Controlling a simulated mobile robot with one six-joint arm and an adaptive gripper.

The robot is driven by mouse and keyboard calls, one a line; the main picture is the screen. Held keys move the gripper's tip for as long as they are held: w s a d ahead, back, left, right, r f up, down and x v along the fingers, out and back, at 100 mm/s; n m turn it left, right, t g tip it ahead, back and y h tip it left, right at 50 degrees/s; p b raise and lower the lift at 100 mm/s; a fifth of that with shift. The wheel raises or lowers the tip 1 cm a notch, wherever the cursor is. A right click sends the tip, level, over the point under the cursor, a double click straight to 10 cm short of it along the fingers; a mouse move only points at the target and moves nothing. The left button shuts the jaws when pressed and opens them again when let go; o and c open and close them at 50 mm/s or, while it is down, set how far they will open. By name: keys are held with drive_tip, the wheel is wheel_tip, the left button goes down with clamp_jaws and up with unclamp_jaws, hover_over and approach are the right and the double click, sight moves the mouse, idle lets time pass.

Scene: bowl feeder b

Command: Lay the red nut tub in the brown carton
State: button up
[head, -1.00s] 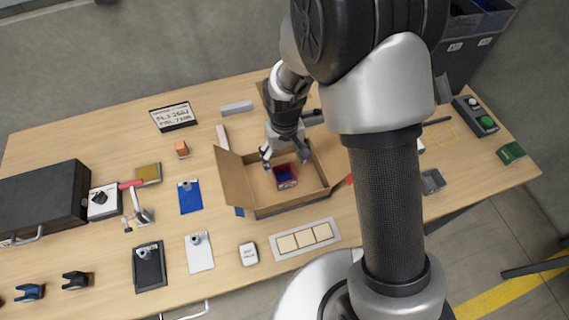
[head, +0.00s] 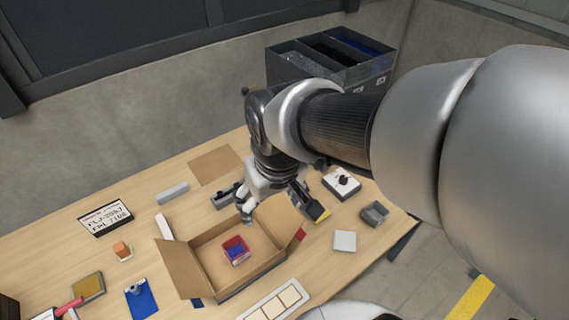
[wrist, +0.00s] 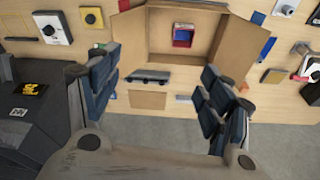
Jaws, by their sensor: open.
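The red nut tub (head: 236,250), with blue inside it, sits on the floor of the open brown carton (head: 208,265). In the wrist view the tub (wrist: 183,36) shows inside the carton (wrist: 229,38), near the middle of its floor. My gripper (head: 272,208) is above the table at the carton's back right edge, apart from the tub. In the wrist view my gripper (wrist: 163,97) has its fingers wide apart with nothing between them.
A white box with a black knob (head: 342,183) and a grey tray (head: 375,213) stand right of the carton. A white panel with pale squares (head: 275,304) lies in front. A dark bin unit (head: 335,60) stands behind the table.

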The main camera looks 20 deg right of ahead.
drive_tip(key=s+d+r+t, duration=0.1)
drive_tip(key=s+d+r, duration=0.1)
drive_tip(key=s, duration=0.3)
drive_tip(key=s+d+r+m, duration=0.1)
drive_tip(key=s+r, duration=0.1)
drive_tip(key=s, duration=0.3)
drive_tip(key=shift+s+d+t, duration=0.15)
drive_tip(key=shift+d+t, duration=0.2)
drive_tip(key=shift+t, duration=0.05)
drive_tip(key=shift+r, duration=0.1)
